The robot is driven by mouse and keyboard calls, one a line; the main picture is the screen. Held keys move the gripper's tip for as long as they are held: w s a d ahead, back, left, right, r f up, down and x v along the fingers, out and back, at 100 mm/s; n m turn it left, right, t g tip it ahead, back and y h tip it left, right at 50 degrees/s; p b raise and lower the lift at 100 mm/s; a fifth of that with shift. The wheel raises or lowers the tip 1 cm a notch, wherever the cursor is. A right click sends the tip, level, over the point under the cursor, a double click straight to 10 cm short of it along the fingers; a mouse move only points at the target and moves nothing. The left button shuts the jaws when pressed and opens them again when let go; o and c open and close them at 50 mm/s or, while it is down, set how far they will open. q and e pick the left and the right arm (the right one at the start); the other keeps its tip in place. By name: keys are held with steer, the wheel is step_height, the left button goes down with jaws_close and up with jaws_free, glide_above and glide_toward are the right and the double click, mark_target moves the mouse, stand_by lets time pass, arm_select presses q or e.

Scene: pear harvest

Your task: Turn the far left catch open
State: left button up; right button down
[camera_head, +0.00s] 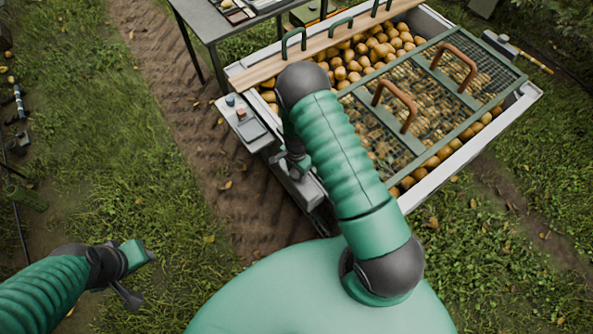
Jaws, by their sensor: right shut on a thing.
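A pale crate (466,155) full of yellow-brown pears (345,68) stands at the upper right. A green-framed mesh lid (447,95) with two brown handles covers most of it. My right arm reaches over to the crate's left side. My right gripper (288,165) is there, beside the wall, shut on what seems to be a catch. The arm largely hides the held part, so I cannot make out the catch's shape or its turn. My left gripper (142,277) hangs over the grass at lower left, open and empty, apart from the crate.
A wooden plank (325,41) with green handles lies across the crate's far left end. A small control box (249,122) juts from its left side. A grey table (222,22) stands behind.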

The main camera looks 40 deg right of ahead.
mark_target(296, 172)
steer(key=shift+a, duration=0.1)
stand_by(0.3)
steer(key=c, duration=0.7)
jaws_free()
step_height(296, 172, up, 17)
steer(key=shift+w+f+p, duration=0.1)
steer(key=shift+f+p, duration=0.05)
steer(key=shift+p, duration=0.45)
